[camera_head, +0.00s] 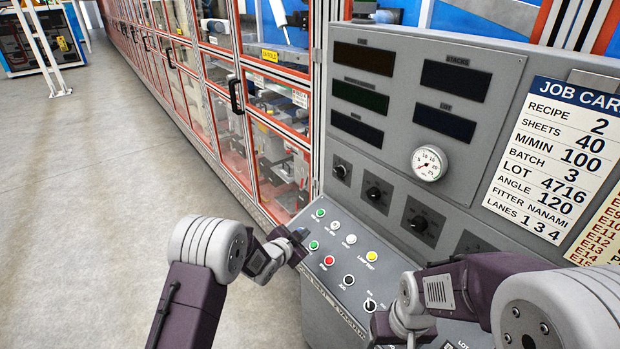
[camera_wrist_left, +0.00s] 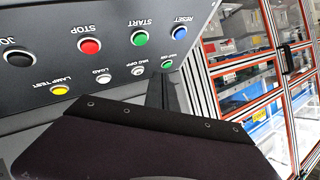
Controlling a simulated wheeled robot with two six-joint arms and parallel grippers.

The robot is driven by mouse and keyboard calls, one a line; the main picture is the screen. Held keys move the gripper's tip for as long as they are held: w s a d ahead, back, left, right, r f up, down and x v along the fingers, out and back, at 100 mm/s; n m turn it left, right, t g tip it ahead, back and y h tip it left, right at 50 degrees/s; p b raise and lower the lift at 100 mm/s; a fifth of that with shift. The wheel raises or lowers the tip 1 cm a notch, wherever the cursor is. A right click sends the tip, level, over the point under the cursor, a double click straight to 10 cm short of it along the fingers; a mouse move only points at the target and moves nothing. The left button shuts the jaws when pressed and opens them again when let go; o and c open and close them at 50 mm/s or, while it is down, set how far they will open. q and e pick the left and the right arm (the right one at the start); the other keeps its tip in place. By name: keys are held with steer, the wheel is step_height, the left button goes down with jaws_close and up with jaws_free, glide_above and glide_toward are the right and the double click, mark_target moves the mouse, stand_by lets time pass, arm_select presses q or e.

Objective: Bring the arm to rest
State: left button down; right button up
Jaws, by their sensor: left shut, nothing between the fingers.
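My left gripper (camera_head: 297,238) is shut and empty at the left edge of the sloped button panel (camera_head: 335,305), in front of the upper-left buttons. Whether it touches the panel cannot be told. In the left wrist view, the blue reset button (camera_wrist_left: 180,33), green start button (camera_wrist_left: 138,39) and red stop button (camera_wrist_left: 90,45) show clear of it. The red button (camera_head: 328,260) and yellow lamp test button (camera_head: 372,256) also show in the head view. My right arm (camera_head: 440,290) reaches over the panel's right part. Its fingertips cannot be made out.
The grey console (camera_head: 455,190) rises behind the panel with dark displays, a round gauge (camera_head: 429,163) and several knobs. A job card (camera_head: 555,150) hangs at the right. Glazed cabinets with orange frames (camera_head: 262,110) stand at the left. The floor (camera_head: 90,190) there is clear.

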arm_select(q)
steer(key=s+a+r+n+t+y+b, duration=0.2)
steer(key=a+r+n+y, duration=0.1)
steer(key=a+r, duration=0.7)
steer(key=s+a+f+n+g+y, duration=0.1)
steer(key=s+a+f+n+g, duration=0.1)
steer(key=s, duration=0.8)
steer(key=s+a+f+n+g+y, duration=0.1)
steer(key=s+f+n+g, duration=0.3)
steer(key=s, duration=0.7)
steer(key=s+a+f+n+g, duration=0.2)
steer(key=s+f+g, duration=0.4)
steer(key=s, duration=0.4)
steer(key=shift+s+a+n+g+y, duration=0.3)
steer(key=shift+s+a+n+y, duration=0.1)
steer(key=shift+a, duration=0.5)
steer(key=shift+f, duration=0.1)
